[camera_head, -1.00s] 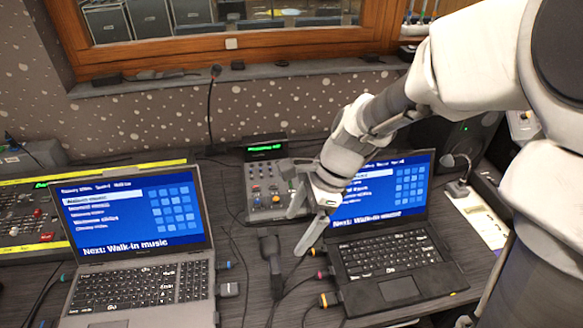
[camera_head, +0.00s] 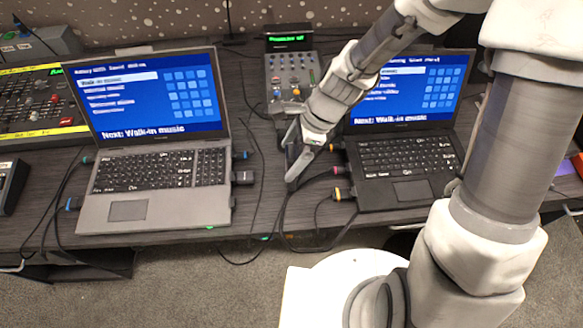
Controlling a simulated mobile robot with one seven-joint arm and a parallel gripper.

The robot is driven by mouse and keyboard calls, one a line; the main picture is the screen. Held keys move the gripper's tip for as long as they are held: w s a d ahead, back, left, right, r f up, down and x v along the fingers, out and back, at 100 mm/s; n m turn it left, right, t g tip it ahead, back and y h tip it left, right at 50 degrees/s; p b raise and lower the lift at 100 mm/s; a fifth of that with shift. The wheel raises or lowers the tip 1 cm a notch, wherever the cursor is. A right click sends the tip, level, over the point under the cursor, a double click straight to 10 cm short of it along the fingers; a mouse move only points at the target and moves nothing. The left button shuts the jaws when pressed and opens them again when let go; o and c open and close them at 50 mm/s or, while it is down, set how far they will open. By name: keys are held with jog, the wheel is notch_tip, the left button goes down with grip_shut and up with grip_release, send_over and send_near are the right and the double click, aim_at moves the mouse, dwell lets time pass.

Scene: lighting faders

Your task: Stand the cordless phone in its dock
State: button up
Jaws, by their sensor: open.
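My gripper (camera_head: 295,165) is open and points down at the table between the two laptops. A dark upright object (camera_head: 291,143), which may be the cordless phone, shows at its fingers and is partly hidden by them. I cannot tell whether the fingers touch it. I cannot make out the dock for certain. A small dark device (camera_head: 11,185) at the left edge is cut off, and I cannot tell what it is.
A grey laptop (camera_head: 128,210) stands left of my gripper and a black laptop (camera_head: 410,190) right of it. A small mixer (camera_head: 290,80) is behind. Cables (camera_head: 285,215) run across the narrow gap. A lighting desk (camera_head: 45,105) is at far left.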

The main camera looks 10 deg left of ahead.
jog(key=shift+x, duration=1.45)
grip_shut()
